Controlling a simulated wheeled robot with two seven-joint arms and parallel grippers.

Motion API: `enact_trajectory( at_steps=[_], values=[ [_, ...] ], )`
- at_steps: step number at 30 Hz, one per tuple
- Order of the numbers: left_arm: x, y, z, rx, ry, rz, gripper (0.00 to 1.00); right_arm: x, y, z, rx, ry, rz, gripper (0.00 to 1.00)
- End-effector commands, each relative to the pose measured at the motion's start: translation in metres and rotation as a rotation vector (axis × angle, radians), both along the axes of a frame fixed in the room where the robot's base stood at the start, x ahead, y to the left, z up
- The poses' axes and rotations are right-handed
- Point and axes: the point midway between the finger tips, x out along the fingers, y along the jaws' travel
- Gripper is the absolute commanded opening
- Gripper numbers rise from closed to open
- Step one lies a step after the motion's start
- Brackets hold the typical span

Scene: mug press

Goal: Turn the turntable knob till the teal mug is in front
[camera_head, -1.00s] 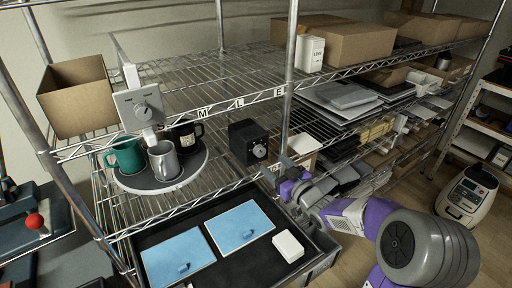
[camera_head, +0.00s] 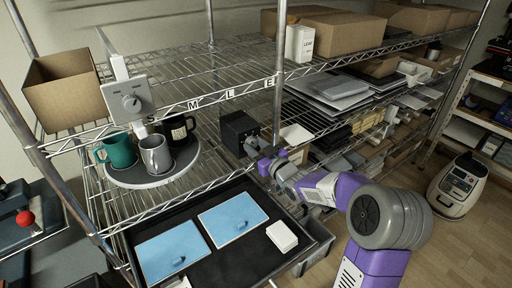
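A round grey turntable (camera_head: 128,180) stands on the wire shelf at left. On it are a teal mug (camera_head: 116,151) at the left, a grey metal mug (camera_head: 157,158) at the front and a black mug (camera_head: 177,127) at the back right. A black box (camera_head: 235,129) stands to their right, and its knob is now mostly hidden by my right gripper (camera_head: 254,148). The gripper's fingers are at the knob's face, too small to tell whether they touch or close on it. My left gripper is not in view.
A cardboard box (camera_head: 69,90) is on the upper shelf. Below, a dark tray holds two blue panels (camera_head: 233,219) and a white block (camera_head: 282,236). Shelf posts stand near my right arm.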

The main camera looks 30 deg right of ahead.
Motion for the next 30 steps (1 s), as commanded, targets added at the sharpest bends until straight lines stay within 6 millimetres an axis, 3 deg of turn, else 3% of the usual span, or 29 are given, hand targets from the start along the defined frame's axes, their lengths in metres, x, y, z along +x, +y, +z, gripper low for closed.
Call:
enact_trajectory(
  at_steps=[1,6,17,30],
  values=[
    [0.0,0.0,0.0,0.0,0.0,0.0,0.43,0.0,0.0,0.0,0.0,0.0,0.0,0.31],
    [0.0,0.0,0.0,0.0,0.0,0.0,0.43,0.0,0.0,0.0,0.0,0.0,0.0,0.09],
    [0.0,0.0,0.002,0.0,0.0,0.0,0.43,0.0,0.0,0.0,0.075,0.007,0.001,0.09],
    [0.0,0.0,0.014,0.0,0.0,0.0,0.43,0.0,0.001,0.001,0.428,0.035,0.001,0.09]
  ],
)
